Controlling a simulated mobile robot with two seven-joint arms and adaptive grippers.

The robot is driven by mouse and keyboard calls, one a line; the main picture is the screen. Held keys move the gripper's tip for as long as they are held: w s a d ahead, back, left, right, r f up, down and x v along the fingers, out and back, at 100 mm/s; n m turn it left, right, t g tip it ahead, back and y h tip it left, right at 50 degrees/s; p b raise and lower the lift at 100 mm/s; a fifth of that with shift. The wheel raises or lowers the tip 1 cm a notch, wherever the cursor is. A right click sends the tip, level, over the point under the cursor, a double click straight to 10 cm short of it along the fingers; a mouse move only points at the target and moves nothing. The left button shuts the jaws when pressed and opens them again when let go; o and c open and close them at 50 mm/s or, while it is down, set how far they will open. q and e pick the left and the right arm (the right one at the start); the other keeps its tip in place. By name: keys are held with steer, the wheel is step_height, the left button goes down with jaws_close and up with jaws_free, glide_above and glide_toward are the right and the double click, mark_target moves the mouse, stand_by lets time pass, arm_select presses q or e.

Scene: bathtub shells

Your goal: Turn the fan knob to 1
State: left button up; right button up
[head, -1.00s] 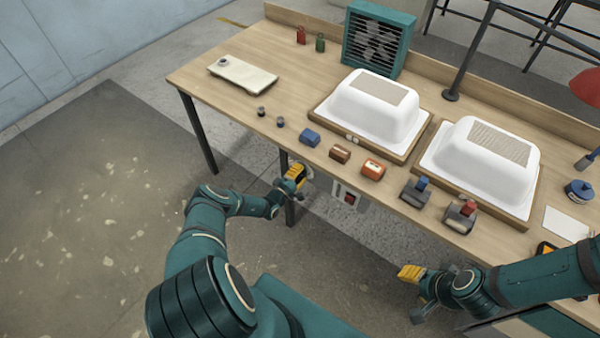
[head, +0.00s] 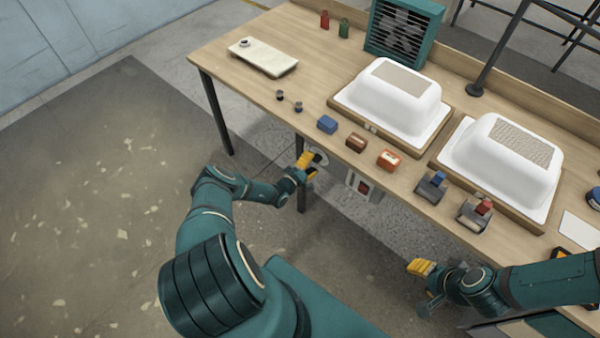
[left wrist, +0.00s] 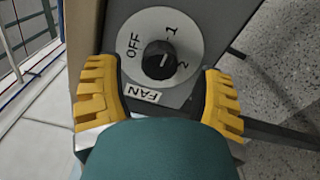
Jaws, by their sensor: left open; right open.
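The fan knob (left wrist: 160,60) is a black round knob on a white dial (left wrist: 188,28) marked OFF, 1 and 2, with a FAN label below. A short light mark on the knob points upward in the left wrist view; I cannot tell exactly which setting it meets. My left gripper (left wrist: 160,100) is open, its yellow fingers on either side of the dial's lower part. The knob lies ahead between them, and contact does not show. In the head view my left gripper (head: 309,162) is under the bench's front edge. My right gripper (head: 420,285) is empty and apart at lower right.
The wooden bench (head: 240,90) carries two white tub shells (head: 395,95) (head: 505,155), a teal fan (head: 403,28) and several small blocks along its front edge.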

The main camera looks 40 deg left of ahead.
arm_select(q)
steer(key=s, duration=1)
steer(key=shift+a, duration=0.4)
steer(key=shift+w+r, duration=0.1)
steer(key=s+d+r+m+g+h+b, duration=0.15)
steer(key=d+m+g+h, duration=0.35)
steer(key=d, duration=0.6)
steer(key=d+m+g+h+b, duration=0.25)
steer(key=d+g+h, duration=0.3)
steer(key=d, duration=0.55)
steer(key=s+d+r+m+g+y+b, duration=0.1)
steer(key=s+d+m+g+y+b, duration=0.1)
steer(key=s+d+m+g, duration=0.55)
steer(key=s+r+m+t+y+b, duration=0.2)
steer(key=s+r+y, duration=0.3)
steer(key=r, duration=0.3)
steer(key=shift+a+m+y+b, duration=0.3)
steer(key=shift+m+y+b, duration=0.15)
steer(key=shift+b, duration=0.1)
